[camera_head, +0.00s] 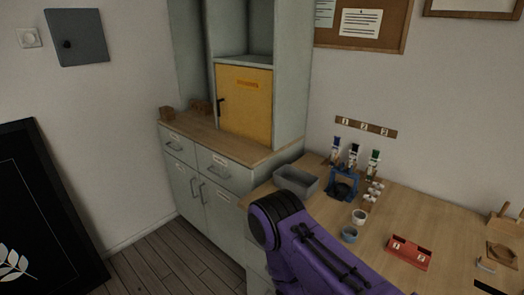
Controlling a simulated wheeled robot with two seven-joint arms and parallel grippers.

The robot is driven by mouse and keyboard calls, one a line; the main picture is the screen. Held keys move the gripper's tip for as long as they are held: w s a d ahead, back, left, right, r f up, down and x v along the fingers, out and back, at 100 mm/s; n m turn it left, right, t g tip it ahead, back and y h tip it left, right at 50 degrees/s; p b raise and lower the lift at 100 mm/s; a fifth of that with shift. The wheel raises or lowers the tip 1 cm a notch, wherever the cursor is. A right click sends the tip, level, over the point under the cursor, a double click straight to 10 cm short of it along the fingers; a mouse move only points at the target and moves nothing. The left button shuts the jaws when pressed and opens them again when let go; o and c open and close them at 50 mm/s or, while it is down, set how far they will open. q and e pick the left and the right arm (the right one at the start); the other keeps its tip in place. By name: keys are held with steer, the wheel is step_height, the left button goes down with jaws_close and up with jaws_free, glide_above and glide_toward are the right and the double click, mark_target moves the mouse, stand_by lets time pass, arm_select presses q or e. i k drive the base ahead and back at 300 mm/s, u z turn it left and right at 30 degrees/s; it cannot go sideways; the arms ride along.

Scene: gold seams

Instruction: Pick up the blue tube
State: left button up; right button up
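Several small paint tubes stand in a row at the back of the wooden worktop. The blue tube (336,147) is the leftmost, with a blue top and a pale body. A tube with a very dark top (353,155) is in the middle, and a green-topped tube (375,159) is on the right. Neither of my grippers shows in this view. A purple link of my arm covers the front left of the worktop, well short of the tubes.
A cabinet with a yellow door (245,103) stands left. The worktop right of the cups is partly clear.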

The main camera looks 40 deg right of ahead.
mark_target(335, 150)
steer(key=u, duration=0.35)
steer(key=i, duration=0.85)
steer(key=z, duration=3.45)
